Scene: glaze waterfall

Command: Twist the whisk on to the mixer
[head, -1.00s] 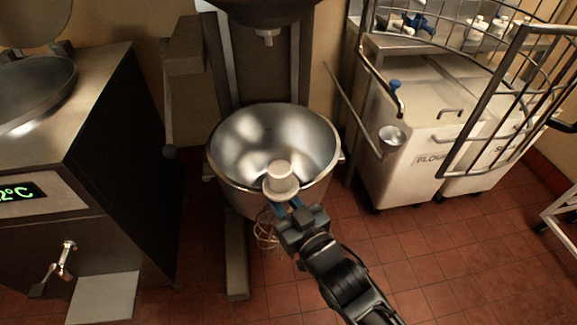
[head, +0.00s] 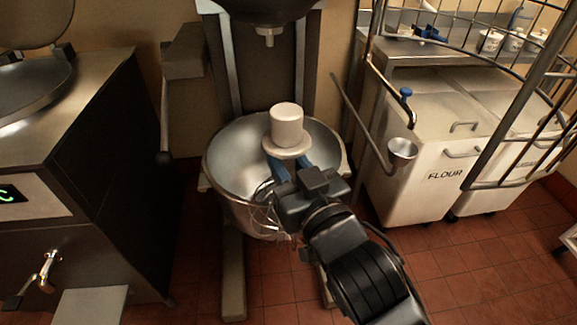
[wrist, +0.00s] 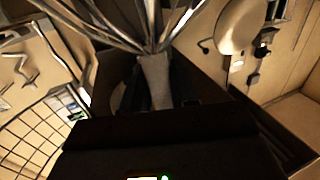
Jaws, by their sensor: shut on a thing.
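The whisk has a pale hub on top (head: 287,125) and thin wires hanging below it (head: 262,220). My gripper (head: 288,172), with blue fingers, is shut on the whisk below the hub. It holds the whisk roughly upright in front of the steel mixing bowl (head: 228,155), overlapping its near rim in the picture. The mixer's drive shaft (head: 268,38) sticks down from the dark mixer head, above and behind the hub, with a clear gap between them. In the wrist view the whisk's neck (wrist: 154,80) and spreading wires (wrist: 150,30) fill the top middle.
A dark appliance with a steel top (head: 90,85) stands at the left. A flour bin (head: 425,150) with a metal scoop (head: 402,150) stands at the right, behind a curved wire guard (head: 500,110). The tiled floor (head: 470,265) in front is clear.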

